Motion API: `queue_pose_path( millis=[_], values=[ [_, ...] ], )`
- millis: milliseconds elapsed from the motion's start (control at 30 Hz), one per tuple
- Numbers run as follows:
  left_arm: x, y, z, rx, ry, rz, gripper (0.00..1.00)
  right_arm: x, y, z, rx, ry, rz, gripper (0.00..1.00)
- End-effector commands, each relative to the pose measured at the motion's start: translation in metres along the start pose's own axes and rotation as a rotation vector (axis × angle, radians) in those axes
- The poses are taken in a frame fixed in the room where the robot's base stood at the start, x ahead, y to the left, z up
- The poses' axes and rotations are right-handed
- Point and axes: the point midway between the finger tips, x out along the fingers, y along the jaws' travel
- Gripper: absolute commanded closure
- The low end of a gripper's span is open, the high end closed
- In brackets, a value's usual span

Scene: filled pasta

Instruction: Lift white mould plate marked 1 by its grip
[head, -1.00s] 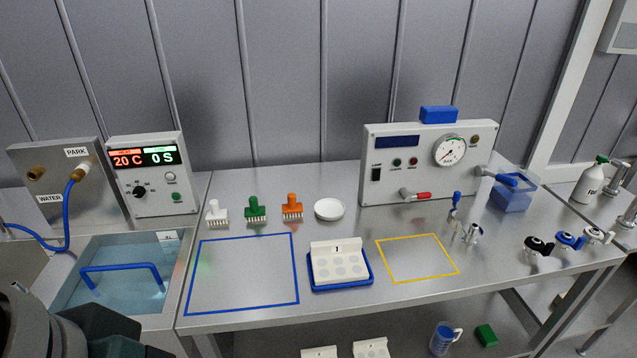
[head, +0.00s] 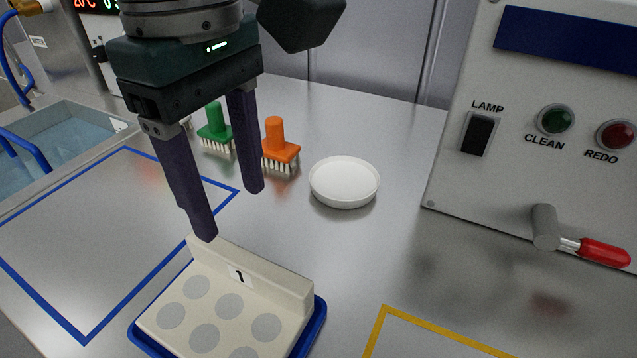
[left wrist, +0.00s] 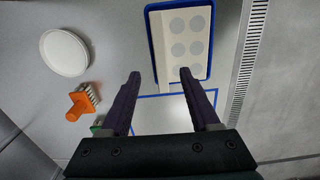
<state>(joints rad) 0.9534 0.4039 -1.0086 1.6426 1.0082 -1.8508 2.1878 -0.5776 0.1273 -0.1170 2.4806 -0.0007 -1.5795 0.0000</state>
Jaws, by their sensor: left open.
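The white mould plate (head: 218,322) with grey round discs sits in a blue tray (head: 313,335). Its upright grip (head: 280,281), marked 1, runs along the back edge. My left gripper (head: 230,215) is open and empty, fingers pointing down, above and behind the left part of the grip. One fingertip appears close to the grip's left end; I cannot tell whether it touches. My right gripper is not in view.
Green (head: 215,130) and orange (head: 280,147) brushes and a white dish (head: 344,182) stand behind the tray. A blue outlined area lies left, a yellow one (head: 430,335) right. A control box (head: 560,190) with a red-handled lever stands at right. A water basin is at far left.

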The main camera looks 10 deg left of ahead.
Motion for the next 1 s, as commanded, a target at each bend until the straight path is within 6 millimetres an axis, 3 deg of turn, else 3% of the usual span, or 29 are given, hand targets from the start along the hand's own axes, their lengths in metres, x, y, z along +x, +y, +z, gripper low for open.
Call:
queue_pose_path(
  millis=[700, 1000],
  values=[
    [0.093, 0.003, 0.0, -0.015, 0.005, -0.003, 0.38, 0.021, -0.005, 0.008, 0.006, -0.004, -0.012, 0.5],
    [0.099, 0.003, 0.0, -0.014, 0.004, -0.001, 0.38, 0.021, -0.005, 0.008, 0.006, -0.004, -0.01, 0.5]
  ],
)
